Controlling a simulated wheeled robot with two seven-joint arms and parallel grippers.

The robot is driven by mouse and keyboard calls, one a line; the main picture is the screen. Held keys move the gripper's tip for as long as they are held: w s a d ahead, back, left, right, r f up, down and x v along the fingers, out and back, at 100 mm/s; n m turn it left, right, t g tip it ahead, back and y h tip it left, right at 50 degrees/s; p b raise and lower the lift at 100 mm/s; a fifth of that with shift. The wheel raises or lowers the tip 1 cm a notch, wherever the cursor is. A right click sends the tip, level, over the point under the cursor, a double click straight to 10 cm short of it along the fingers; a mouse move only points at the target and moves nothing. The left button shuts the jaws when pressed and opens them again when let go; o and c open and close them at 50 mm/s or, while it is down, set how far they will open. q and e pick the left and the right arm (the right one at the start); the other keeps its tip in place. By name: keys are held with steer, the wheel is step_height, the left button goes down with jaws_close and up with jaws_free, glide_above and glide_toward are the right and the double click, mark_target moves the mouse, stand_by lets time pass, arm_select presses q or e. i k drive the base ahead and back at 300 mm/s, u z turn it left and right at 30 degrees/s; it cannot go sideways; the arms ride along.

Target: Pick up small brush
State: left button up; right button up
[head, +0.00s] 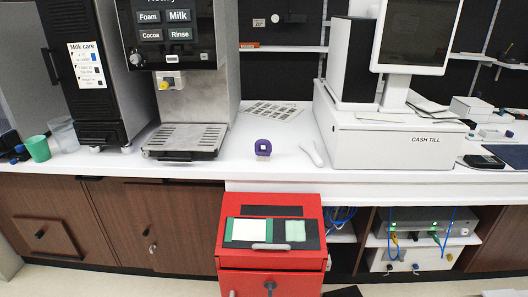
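A small purple object (263,147) with a pale lower edge, which looks like the small brush, stands on the white counter (230,179) between the coffee machine and the till. A slim white item (312,153) lies to its right, close to the till; I cannot tell what it is. Neither of my grippers is in view.
The coffee machine (169,44) with its drip tray (186,140) is at left, beside green (38,148) and clear cups (64,134). The white cash till (390,141) is at right. A red cabinet (272,284) stands below the front edge. Counter around the purple object is clear.

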mark_target(263, 155)
steer(key=z, duration=0.35)
steer(key=i, duration=0.75)
steer(key=z, duration=0.4)
